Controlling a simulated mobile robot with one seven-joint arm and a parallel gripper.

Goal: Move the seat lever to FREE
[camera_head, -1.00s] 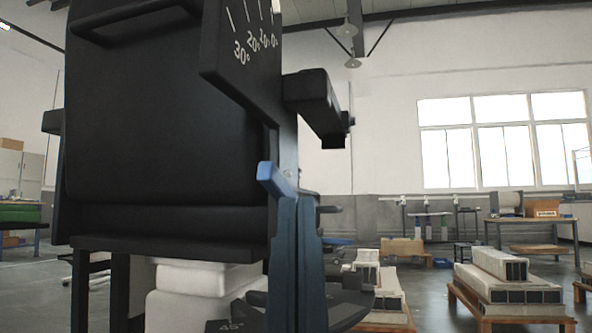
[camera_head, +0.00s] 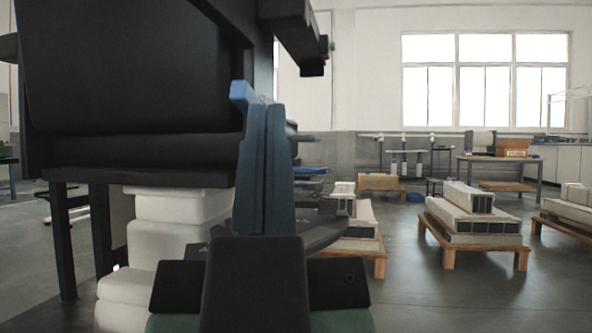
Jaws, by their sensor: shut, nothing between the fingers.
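A large black seat unit (camera_head: 130,80) fills the upper left on dark legs. A black arm (camera_head: 298,35) with a small knob sticks out from its right side. I cannot tell which part is the seat lever, and no FREE mark is readable. My gripper (camera_head: 258,100) rises in the middle, its two long dark-blue fingers pressed together, shut with nothing between them. A brighter blue block shows at the left finger's tip; I cannot tell whether it belongs to the finger. The fingers overlap the seat's right edge in view; contact cannot be told.
A dark flat plate (camera_head: 325,232) lies right of the fingers, partly hidden. Pallets with grey blocks (camera_head: 472,222) stand on the floor at right. A workbench (camera_head: 500,165) is farther back. Open floor lies at lower right.

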